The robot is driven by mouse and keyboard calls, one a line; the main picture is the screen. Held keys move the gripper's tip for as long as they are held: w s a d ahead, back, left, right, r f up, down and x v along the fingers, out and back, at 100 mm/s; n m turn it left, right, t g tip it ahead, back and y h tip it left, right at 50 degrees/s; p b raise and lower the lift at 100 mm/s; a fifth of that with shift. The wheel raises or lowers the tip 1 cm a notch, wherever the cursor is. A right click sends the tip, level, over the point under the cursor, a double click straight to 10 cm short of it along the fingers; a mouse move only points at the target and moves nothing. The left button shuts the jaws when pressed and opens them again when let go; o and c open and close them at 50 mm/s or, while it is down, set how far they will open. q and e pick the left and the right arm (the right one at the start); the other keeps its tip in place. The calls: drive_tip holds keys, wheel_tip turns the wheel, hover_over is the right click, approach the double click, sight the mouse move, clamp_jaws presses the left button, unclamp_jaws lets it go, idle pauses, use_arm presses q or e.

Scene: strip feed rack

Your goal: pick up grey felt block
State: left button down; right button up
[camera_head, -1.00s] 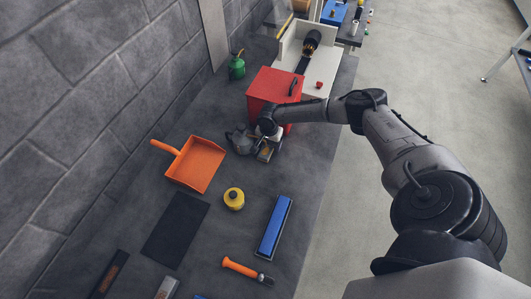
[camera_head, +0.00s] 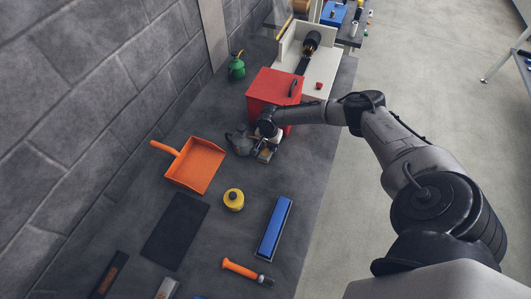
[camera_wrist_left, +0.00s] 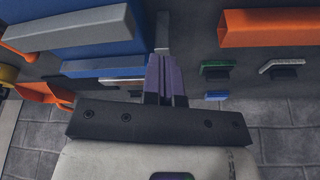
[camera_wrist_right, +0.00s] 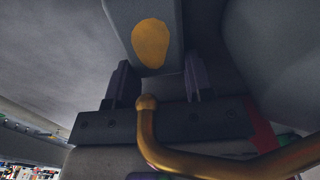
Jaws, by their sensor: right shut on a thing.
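My right gripper (camera_head: 264,150) is low over the bench, just in front of the red box. In the right wrist view its fingers (camera_wrist_right: 157,78) stand either side of a grey block (camera_wrist_right: 174,48) with an orange-yellow oval on its face, and are shut on it. I take this for the grey felt block; in the head view the wrist hides much of that spot. A small block-like piece (camera_head: 265,156) shows beneath the gripper. My left gripper (camera_wrist_left: 168,78) is out of the head view; in its wrist view its fingers are together with nothing seen between them.
A dark grey lumpy object (camera_head: 239,141) lies left of the right gripper, the red box (camera_head: 272,86) behind. A bent brass tube (camera_wrist_right: 150,145) crosses close to the right wrist camera. An orange dustpan (camera_head: 196,166), yellow canister (camera_head: 233,200) and blue bar (camera_head: 273,228) lie nearer.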

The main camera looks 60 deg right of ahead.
drive_tip(key=shift+r, duration=0.8)
wheel_tip(320, 180, up, 2)
drive_tip(key=shift+s+d+r, duration=0.1)
drive_tip(key=shift+s, duration=0.05)
drive_tip(key=s+d, duration=0.2)
drive_tip(key=s, duration=0.3)
drive_tip(key=s+d, duration=0.3)
drive_tip(key=s, duration=0.2)
drive_tip(key=s+d, duration=0.2)
drive_tip(key=s, duration=0.4)
drive_tip(key=shift+d, duration=0.15)
